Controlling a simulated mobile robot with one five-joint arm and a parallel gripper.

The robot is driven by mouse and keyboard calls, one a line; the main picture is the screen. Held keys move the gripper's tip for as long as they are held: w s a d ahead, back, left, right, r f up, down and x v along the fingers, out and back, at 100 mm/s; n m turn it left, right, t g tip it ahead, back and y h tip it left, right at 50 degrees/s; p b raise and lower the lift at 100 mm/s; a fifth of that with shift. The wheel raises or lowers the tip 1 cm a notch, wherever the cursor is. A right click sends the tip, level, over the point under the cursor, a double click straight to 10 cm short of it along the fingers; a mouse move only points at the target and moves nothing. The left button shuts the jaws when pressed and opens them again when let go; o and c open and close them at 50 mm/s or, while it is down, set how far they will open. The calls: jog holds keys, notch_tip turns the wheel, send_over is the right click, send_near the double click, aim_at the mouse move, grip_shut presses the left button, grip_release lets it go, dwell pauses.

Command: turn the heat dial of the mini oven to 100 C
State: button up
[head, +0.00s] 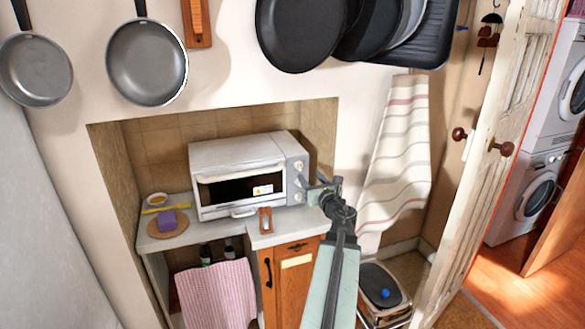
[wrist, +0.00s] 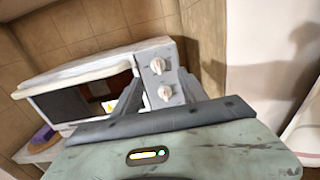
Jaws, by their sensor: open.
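The white mini oven (head: 240,188) stands on the counter in the alcove, its door shut. Its grey control panel on the right side of the front carries small white dials. The wrist view shows an upper dial (wrist: 158,66) and a lower dial (wrist: 165,93). I cannot read any markings, nor tell which is the heat dial. My gripper (head: 310,183) is in front of the panel, at its right. In the wrist view my gripper (wrist: 159,78) has its two fingers apart, with the dials showing between them. The fingers seem to hold nothing; contact with a dial cannot be told.
A wooden-framed item (head: 265,221) stands on the counter before the oven. A round board (head: 178,231) with a purple sponge (head: 166,220) lies at the left. Pans (head: 147,63) hang above. A striped towel (head: 398,160) hangs at the right, near my arm.

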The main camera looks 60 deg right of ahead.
aim_at(301, 167)
jog(key=x, duration=0.8)
jog(key=shift+w+a, duration=0.1)
jog(key=shift+w, duration=0.05)
jog(key=shift+a, duration=0.1)
grip_shut()
